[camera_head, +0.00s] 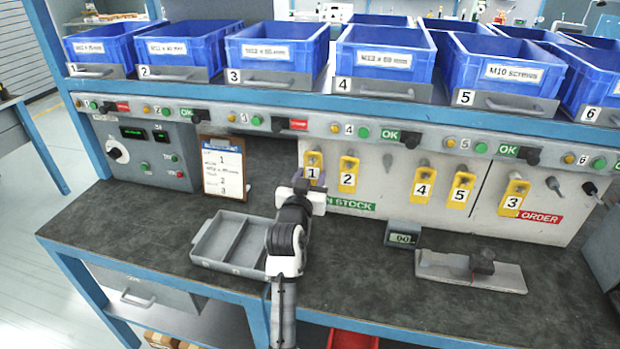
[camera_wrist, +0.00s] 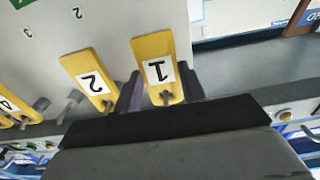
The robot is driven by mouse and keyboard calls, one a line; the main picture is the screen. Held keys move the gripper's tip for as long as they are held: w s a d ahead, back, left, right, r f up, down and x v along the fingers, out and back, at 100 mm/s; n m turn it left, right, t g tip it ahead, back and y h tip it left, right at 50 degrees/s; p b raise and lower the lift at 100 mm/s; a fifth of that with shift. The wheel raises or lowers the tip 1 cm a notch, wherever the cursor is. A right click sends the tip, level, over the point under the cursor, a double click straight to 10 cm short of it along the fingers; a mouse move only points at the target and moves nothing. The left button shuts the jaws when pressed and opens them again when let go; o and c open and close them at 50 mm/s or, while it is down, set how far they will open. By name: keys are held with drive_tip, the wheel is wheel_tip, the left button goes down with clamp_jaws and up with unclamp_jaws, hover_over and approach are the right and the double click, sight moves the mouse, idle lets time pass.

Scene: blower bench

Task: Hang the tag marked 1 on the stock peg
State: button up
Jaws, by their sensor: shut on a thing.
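The yellow tag marked 1 (camera_head: 314,160) is at the left end of the white board, above the green IN STOCK label (camera_head: 348,203). It also shows in the wrist view (camera_wrist: 158,62), upside down. My gripper (camera_head: 311,182) is shut on tag 1, with one dark finger on each side of it in the wrist view (camera_wrist: 162,92). A grey peg tip (camera_wrist: 166,98) shows at the tag's hole; I cannot tell how far it passes through. The tag marked 2 (camera_head: 348,172) hangs just to the right. An empty peg (camera_head: 387,161) is right of tag 2.
Tags 4 (camera_head: 422,186), 5 (camera_head: 461,190) and 3 (camera_head: 513,197) hang further right, with a red ORDER label (camera_head: 540,218) and an empty peg (camera_head: 553,183). A clipboard (camera_head: 222,166), grey tray (camera_head: 196,248), small display (camera_head: 403,233) and grey plate fixture (camera_head: 440,266) stand on the bench.

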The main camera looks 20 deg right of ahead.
drive_tip(key=o, duration=1)
drive_tip(key=shift+o, duration=0.2)
